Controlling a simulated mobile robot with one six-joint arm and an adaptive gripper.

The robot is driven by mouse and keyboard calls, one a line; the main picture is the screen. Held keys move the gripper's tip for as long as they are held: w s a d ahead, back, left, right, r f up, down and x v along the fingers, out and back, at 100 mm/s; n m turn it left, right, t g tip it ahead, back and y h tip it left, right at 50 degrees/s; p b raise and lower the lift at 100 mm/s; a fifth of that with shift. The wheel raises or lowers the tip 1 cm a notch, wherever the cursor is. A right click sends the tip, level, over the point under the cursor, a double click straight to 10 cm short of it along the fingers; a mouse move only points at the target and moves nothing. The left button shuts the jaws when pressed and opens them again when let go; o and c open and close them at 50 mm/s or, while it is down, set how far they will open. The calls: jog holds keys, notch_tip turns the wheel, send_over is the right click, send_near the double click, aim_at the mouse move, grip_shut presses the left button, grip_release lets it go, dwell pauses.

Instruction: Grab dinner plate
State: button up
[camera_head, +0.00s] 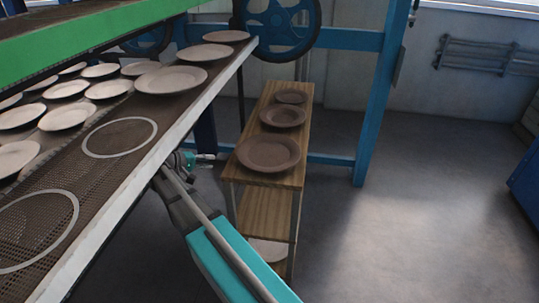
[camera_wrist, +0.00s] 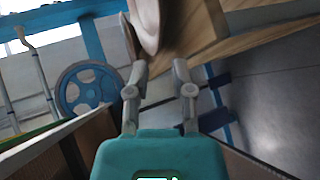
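In the head view, a large brown plate (camera_head: 269,152), seemingly the dinner plate, lies nearest on the top of a wooden shelf (camera_head: 264,210). A medium plate (camera_head: 283,116) and a small plate (camera_head: 291,97) lie behind it. My gripper (camera_head: 205,157) is just left of the shelf, near the large plate's left side, partly hidden by my arm. In the wrist view, my gripper (camera_wrist: 157,66) has its fingers apart with nothing between their tips. A plate (camera_wrist: 148,22) shows beyond the tips, cut off by the top edge.
A mesh conveyor (camera_head: 35,228) with several pale plates (camera_head: 170,80) and two white ring marks runs along the left, its rail close to my arm. A pale plate (camera_head: 268,249) lies on the lower shelf. Blue frame posts (camera_head: 381,100) stand behind. The floor at right is clear.

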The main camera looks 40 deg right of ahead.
jog(key=shift+d, duration=0.2)
jog(key=b, duration=0.3)
send_near(242, 160)
jog(key=x, duration=0.3)
jog(key=shift+s+d+f, duration=0.1)
jog(key=shift+f, duration=0.25)
jog(key=shift+x, duration=0.8)
jog(key=shift+r, duration=0.1)
jog(key=shift+d, duration=0.15)
jog(key=shift+w+b+x, duration=0.1)
jog(key=shift+b+x, duration=0.55)
jog(key=shift+x, duration=0.6)
jog(key=shift+w+b+x, duration=0.15)
jog(key=shift+b+x, duration=0.5)
jog(key=shift+x, duration=0.55)
grip_shut()
